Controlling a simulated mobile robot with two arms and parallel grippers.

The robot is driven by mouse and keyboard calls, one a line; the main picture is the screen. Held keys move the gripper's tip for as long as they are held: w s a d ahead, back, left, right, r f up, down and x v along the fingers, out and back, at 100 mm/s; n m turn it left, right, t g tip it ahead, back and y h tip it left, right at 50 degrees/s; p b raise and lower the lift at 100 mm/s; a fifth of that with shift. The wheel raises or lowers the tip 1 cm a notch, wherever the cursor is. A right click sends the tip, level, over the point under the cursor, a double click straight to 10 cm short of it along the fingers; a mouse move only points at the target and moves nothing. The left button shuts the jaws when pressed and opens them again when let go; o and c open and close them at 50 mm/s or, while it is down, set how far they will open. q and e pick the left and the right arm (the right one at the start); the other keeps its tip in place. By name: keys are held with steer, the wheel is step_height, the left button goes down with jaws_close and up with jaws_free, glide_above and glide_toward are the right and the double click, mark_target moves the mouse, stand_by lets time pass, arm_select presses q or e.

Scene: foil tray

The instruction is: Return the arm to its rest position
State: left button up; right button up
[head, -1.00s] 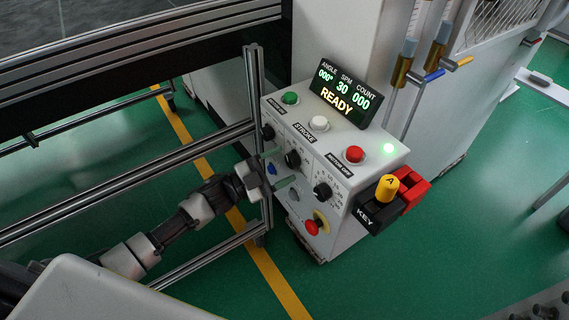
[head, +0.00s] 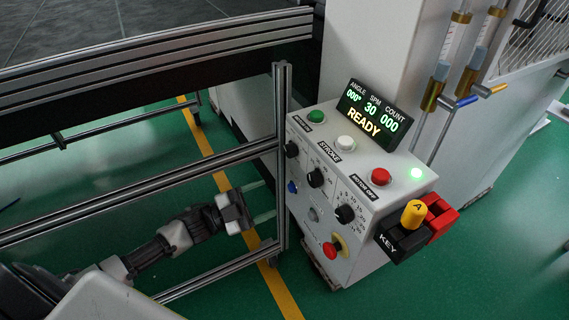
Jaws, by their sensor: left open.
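My left gripper (head: 262,202) is in the head view, at the end of my left arm, which comes in from the lower left. Its two pale fingers are spread apart, with nothing seen between them. They point right toward the front of the white control box (head: 368,235), near the aluminium post (head: 281,150). The fingertips appear to the left of the blue knob (head: 292,187), with a gap to the box face. My right gripper is not in view.
The box carries a READY display (head: 367,117), several buttons and knobs, a red stop button (head: 330,250) and a yellow key (head: 414,213) in a black holder. Aluminium rails (head: 130,190) run close beside my arm. Green floor is open at the lower right.

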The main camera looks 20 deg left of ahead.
arm_select(q)
steer(key=a+f+n+t+y, duration=0.4)
steer(key=f+n+y, duration=0.55)
steer(key=f, duration=0.85)
steer(key=s+a+f+n+g+y, duration=0.1)
steer(key=s+f+n+g+y, duration=0.15)
steer(key=s+f, duration=0.4)
steer(key=s+a+f+n+g+y, duration=0.1)
steer(key=s+a+f+g+y, duration=0.15)
steer(key=f, duration=0.75)
steer(key=s+d+f+n+g, duration=0.1)
steer(key=s+d+f+g, duration=0.1)
steer(key=s+f, duration=0.3)
steer(key=s+d+f+n+g+y, duration=0.1)
steer(key=s+d+f+g, duration=0.2)
steer(key=s, duration=1.1)
steer(key=s+d+f+n+g+y, duration=0.1)
steer(key=s+f+g, duration=0.4)
steer(key=s, duration=0.5)
step_height(320, 180, down, 2)
steer(key=shift+d+f+n+g, duration=0.1)
steer(key=shift+d+n+g, duration=0.25)
steer(key=shift+d, duration=0.4)
steer(key=shift+w+y, duration=0.15)
steer(key=shift+y, duration=0.1)
